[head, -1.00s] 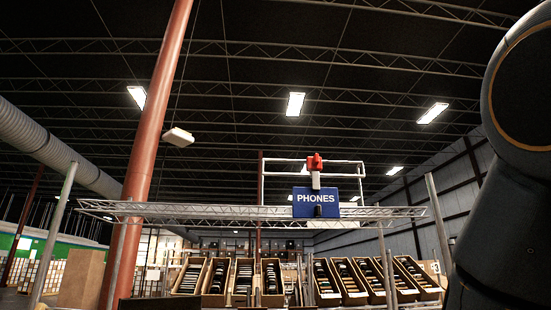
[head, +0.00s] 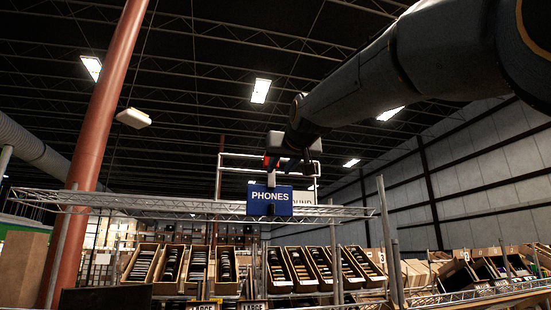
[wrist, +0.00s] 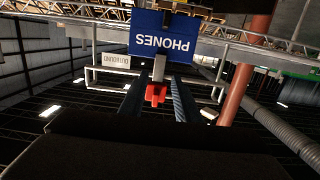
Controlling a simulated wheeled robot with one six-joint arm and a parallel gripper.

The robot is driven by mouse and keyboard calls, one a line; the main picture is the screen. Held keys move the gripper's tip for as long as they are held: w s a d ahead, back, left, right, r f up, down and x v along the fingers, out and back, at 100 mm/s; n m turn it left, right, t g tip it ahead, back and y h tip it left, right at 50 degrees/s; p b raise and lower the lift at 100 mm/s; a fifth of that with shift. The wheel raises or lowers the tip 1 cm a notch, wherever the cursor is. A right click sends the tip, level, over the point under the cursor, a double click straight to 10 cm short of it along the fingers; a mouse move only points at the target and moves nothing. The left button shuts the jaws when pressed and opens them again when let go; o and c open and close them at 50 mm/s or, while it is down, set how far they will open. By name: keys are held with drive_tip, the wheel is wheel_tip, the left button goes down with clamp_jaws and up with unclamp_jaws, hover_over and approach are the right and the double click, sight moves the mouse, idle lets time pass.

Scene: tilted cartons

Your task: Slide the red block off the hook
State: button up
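The small red block (head: 270,162) sits on a grey upright hook (head: 271,180) above the blue PHONES sign (head: 270,198). In the head view my gripper (head: 283,163) is right at the block and partly covers it. In the wrist view, which is upside down, the red block (wrist: 156,94) and the hook (wrist: 159,68) lie between the two fingers of my gripper (wrist: 159,84). The fingers are apart, with a gap on each side of the block. I cannot tell how deep the block is between them.
A white pipe frame (head: 228,155) stands behind the block. A red-brown column (head: 100,130) rises at left. Tilted cartons (head: 170,262) fill the shelves below.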

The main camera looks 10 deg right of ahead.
wheel_tip(320, 180, up, 6)
drive_tip(key=s+r+t, duration=0.1)
drive_tip(key=s, duration=0.1)
drive_tip(key=w+p, duration=0.3)
drive_tip(key=w, duration=0.4)
drive_tip(key=shift+w+f, duration=0.35)
drive_tip(key=shift+w, duration=0.05)
drive_tip(key=shift+c, duration=0.5)
clamp_jaws()
